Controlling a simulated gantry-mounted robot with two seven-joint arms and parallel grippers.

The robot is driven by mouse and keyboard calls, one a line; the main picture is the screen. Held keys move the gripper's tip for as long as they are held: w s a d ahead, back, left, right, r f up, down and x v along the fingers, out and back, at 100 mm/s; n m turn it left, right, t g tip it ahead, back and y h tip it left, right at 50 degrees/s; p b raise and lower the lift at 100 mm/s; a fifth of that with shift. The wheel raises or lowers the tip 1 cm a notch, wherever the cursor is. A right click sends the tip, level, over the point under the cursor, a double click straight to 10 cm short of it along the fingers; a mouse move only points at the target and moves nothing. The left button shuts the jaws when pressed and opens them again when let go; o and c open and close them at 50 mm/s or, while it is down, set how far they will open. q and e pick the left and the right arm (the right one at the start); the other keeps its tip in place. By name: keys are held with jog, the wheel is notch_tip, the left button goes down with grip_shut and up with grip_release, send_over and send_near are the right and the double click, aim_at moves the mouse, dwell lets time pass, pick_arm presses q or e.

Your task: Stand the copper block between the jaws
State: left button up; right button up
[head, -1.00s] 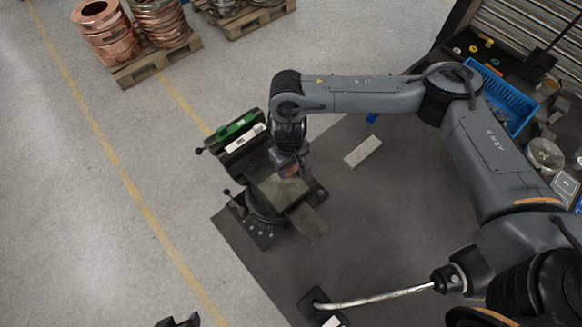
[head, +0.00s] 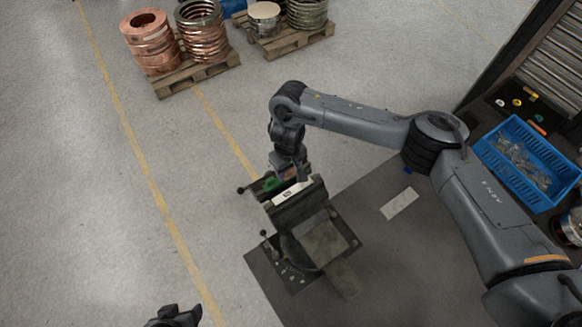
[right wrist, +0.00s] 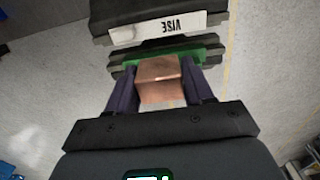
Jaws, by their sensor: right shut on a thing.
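The vise stands on the dark mat, with a white-labelled jaw (head: 292,193) and a green-faced jaw (head: 268,184). My right gripper (head: 291,176) is over the jaws in the head view and hides part of them. In the right wrist view the right gripper (right wrist: 160,90) is shut on the copper block (right wrist: 158,79), one finger on each side. The green jaw (right wrist: 196,53) shows just behind the block, and the white VISE label (right wrist: 168,28) lies beyond. I cannot tell whether the block touches the vise. My left gripper (head: 176,316) is at the bottom edge, its opening unclear.
A pale flat plate (head: 400,203) lies on the dark mat (head: 375,240). A blue bin (head: 525,160) of small parts is at the right. Copper coils (head: 150,42) stand on a pallet (head: 198,74) at the back left. The floor left of the vise is clear.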

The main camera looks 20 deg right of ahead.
jog(key=shift+w+f, duration=0.1)
jog(key=shift+w, duration=0.2)
jog(key=shift+s+f+b, duration=0.15)
jog(key=shift+f+b, duration=0.2)
jog(key=shift+f, duration=0.55)
notch_tip(320, 180, down, 2)
jog(key=b, duration=0.3)
jog(key=shift+f, duration=0.25)
jog(key=shift+a+f+b, duration=0.1)
jog(key=shift+f+b, duration=0.2)
jog(key=shift+f, duration=0.7)
jog(key=shift+p, duration=0.5)
jog(key=shift+p, duration=0.45)
jog(key=shift+f, duration=0.35)
dwell(0.3)
